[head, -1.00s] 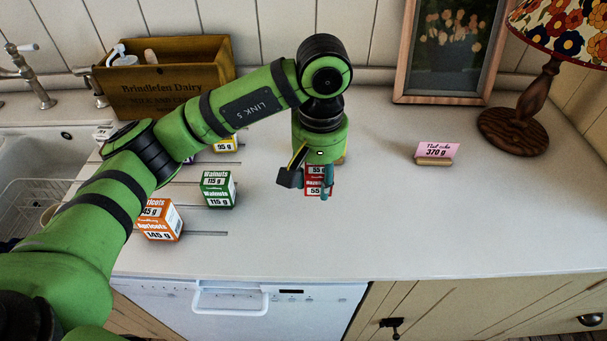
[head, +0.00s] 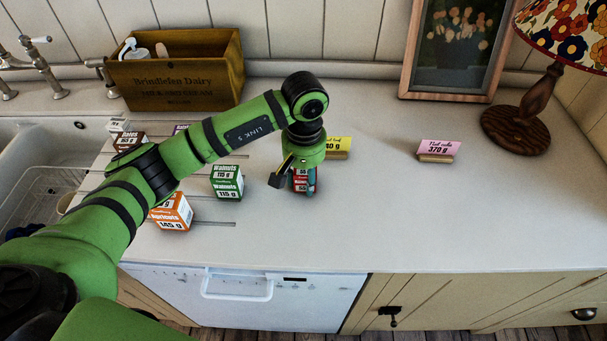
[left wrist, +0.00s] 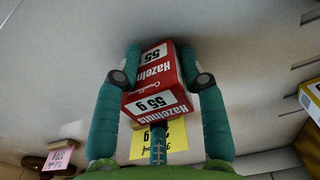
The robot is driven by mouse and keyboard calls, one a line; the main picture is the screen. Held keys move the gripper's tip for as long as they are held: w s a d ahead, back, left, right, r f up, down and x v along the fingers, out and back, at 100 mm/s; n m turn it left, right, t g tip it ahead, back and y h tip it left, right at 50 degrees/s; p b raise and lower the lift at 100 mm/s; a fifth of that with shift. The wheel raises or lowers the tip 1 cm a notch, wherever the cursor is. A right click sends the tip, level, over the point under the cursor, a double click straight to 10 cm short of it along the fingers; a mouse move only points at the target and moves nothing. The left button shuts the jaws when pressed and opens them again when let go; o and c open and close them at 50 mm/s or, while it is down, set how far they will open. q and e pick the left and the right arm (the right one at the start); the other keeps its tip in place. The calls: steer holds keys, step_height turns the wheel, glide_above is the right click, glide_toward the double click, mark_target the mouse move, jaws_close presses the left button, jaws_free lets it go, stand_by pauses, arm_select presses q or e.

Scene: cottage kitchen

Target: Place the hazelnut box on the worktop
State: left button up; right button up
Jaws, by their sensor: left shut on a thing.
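The hazelnut box (left wrist: 157,80) is small and red with white labels reading 55 g. My left gripper (left wrist: 161,78) is shut on it, with a teal finger on each side in the left wrist view. In the head view the box (head: 304,181) shows partly below the left gripper (head: 298,182), low over or at the worktop (head: 400,220). I cannot tell whether its underside touches. My right gripper is not in view.
A green walnut box (head: 227,181) and an orange apricot box (head: 172,212) stand to the left among thin rails. A yellow card (head: 339,146) stands behind my gripper, and a pink card (head: 437,150) further right. The front right worktop is clear.

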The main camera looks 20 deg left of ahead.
arm_select(q)
steer(key=shift+f, duration=0.2)
steer(key=o, duration=1.2)
steer(key=shift+c, duration=0.2)
steer(key=shift+r, duration=0.15)
steer(key=shift+r, duration=0.2)
step_height(320, 180, up, 11)
steer(key=b, duration=0.3)
steer(key=shift+f, duration=0.1)
steer(key=shift+r, duration=0.45)
steer(key=shift+r, duration=0.1)
